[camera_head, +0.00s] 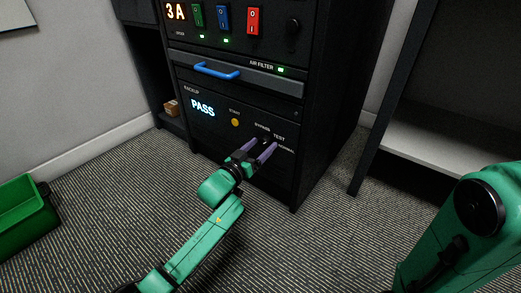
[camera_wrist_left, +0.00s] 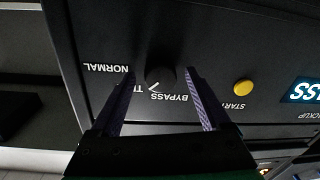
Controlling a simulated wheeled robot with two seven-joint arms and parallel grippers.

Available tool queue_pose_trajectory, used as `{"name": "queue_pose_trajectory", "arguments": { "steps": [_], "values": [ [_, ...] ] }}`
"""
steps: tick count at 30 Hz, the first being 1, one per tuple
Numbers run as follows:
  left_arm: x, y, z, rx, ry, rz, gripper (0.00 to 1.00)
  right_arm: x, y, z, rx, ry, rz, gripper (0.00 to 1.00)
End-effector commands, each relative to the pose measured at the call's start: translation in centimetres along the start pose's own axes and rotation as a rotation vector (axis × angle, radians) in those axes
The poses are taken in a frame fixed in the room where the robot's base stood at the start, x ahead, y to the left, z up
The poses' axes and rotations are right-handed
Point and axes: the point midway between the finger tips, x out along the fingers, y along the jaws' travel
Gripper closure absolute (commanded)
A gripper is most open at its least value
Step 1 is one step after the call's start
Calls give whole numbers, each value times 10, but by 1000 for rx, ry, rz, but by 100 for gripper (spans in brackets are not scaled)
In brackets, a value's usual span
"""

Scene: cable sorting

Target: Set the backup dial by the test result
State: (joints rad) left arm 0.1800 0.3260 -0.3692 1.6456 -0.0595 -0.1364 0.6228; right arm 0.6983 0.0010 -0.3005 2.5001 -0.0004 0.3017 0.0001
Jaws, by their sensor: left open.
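The backup panel (camera_head: 205,130) on the dark cabinet has a lit display (camera_head: 203,107) that reads PASS. A yellow START button (camera_head: 235,122) sits to its right. The dark round backup dial (camera_wrist_left: 160,76) shows in the left wrist view, upside down, with labels NORMAL, TEST and BYPASS around it. A white mark on it seems to point toward TEST, whose label is partly hidden by a finger. My left gripper (camera_head: 262,147) is open in front of the dial; its purple fingers (camera_wrist_left: 160,74) appear on either side of it. No contact is visible. My right gripper is out of view.
Above the panel are a blue handle (camera_head: 216,70), an air filter drawer, and green, blue and red switches (camera_head: 253,22). A green bin (camera_head: 24,215) stands on the carpet at left. A grey shelf (camera_head: 440,145) stands at right. Carpet before the cabinet is open.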

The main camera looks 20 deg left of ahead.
Motion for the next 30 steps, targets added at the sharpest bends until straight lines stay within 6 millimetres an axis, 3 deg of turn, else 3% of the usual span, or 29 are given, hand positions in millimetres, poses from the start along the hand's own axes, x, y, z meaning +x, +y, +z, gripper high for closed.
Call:
{"name": "queue_pose_trajectory", "arguments": {
  "steps": [2,8,9,20,30],
  "values": [
    [0,0,0,0,0,0,20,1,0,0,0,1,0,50],
    [0,0,0,0,1,0,92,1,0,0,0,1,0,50],
    [0,0,0,0,1,0,100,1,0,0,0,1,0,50],
    [-1,1,-2,49,4,1,100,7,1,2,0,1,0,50],
    [-1,0,-3,271,16,2,100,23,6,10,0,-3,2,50]
  ]
}}
